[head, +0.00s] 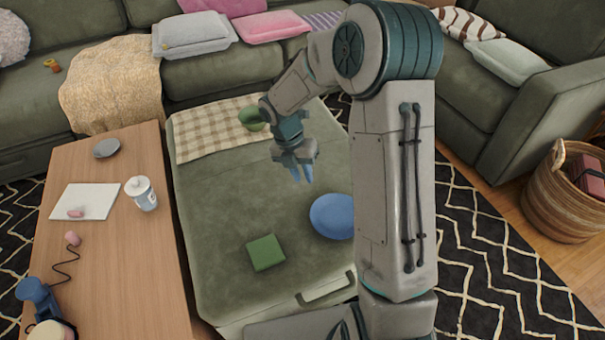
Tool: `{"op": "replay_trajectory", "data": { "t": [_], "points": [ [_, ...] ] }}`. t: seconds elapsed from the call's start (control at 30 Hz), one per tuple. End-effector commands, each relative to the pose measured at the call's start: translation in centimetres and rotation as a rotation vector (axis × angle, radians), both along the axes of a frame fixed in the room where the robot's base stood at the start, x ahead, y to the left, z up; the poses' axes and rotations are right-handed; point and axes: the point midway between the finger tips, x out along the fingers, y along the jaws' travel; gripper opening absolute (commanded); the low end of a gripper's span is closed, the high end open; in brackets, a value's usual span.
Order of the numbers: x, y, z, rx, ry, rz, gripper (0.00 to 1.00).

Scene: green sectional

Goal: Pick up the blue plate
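The blue plate (331,217) lies on the green ottoman (220,210), right of its middle. Its right edge is hidden behind my arm. My gripper (302,174) hangs above the ottoman, farther back than the plate and a little to its left in the picture. Its blue fingertips point down and appear apart from the plate. The fingers look slightly separated with nothing visible between them, but they are small, and I cannot tell how far open they are.
A green square item (265,252) lies left of the plate. A green bowl (252,119) sits on a checkered cloth (205,135) at the back, partly behind my arm. A wooden table (120,250) with a white jar (141,193) stands left. A wicker basket (560,205) stands right.

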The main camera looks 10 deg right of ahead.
Motion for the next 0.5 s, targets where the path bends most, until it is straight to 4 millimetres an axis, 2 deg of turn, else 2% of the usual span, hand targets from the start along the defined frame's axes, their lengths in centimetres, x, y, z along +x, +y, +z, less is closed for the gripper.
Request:
{"op": "replay_trajectory", "data": {
  "t": [0.13,0.23,0.5],
  "points": [
    [-0.1,-0.1,-0.4,0.0,0.001,-0.001,0.22],
    [-0.2,-0.3,-1.5,-0.001,0.001,-0.002,0.22],
    [-0.9,-1.4,-6.5,-0.001,0.002,-0.001,0.22]
  ]
}}
